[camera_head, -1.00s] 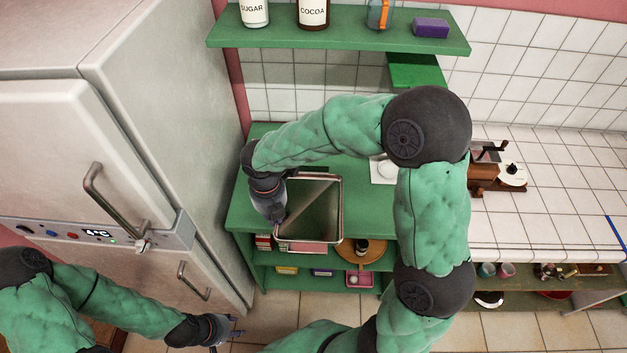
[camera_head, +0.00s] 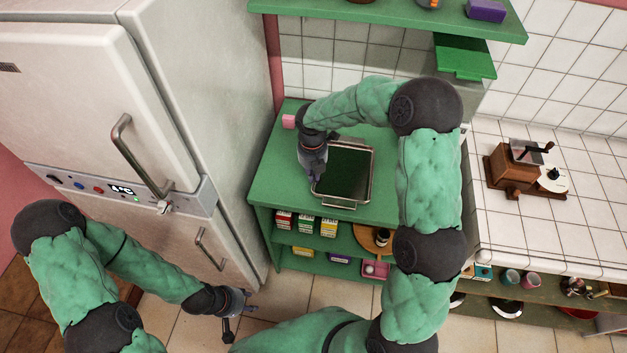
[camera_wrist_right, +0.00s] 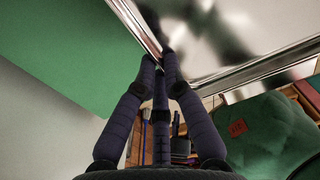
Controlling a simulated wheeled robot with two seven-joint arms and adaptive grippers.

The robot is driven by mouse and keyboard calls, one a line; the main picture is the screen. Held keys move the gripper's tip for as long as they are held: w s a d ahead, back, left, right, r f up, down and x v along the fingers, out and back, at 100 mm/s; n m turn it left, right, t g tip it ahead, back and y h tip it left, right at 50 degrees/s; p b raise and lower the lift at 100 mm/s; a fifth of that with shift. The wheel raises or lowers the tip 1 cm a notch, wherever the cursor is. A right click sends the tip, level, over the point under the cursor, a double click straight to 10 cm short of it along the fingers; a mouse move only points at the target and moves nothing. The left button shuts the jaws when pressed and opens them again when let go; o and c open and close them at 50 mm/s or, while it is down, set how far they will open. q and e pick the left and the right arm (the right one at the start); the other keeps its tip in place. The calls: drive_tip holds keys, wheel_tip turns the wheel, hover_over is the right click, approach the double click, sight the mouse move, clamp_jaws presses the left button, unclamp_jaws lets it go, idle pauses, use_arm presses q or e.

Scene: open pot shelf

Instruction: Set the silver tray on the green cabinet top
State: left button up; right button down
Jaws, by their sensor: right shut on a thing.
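The silver tray (camera_head: 347,174) has a dark reflecting floor, a bright rim and a wire handle at its front. In the head view it lies level over the front part of the green cabinet top (camera_head: 275,180). I cannot tell whether it touches the top. My right gripper (camera_head: 317,184) is shut on the tray's left rim. The wrist view shows the fingers (camera_wrist_right: 160,62) pinching the rim of the tray (camera_wrist_right: 225,35), with green surface (camera_wrist_right: 60,50) beside it. My left gripper (camera_head: 236,314) hangs empty and open, low in front of the fridge.
The white fridge (camera_head: 190,120) rises close on the left. A green wall shelf (camera_head: 400,18) hangs above. A coffee grinder (camera_head: 518,168) stands on the tiled counter at right. Small boxes (camera_head: 305,224) fill the shelf below.

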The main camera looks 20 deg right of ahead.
wheel_tip(320, 180, down, 3)
drive_tip(key=shift+f+b, duration=0.2)
drive_tip(key=shift+b, duration=0.45)
drive_tip(key=shift+r, duration=0.1)
drive_tip(key=c, duration=1.3)
unclamp_jaws()
drive_tip(key=shift+c, duration=0.2)
wheel_tip(320, 180, up, 12)
drive_tip(key=p, duration=0.3)
drive_tip(key=shift+a, duration=0.1)
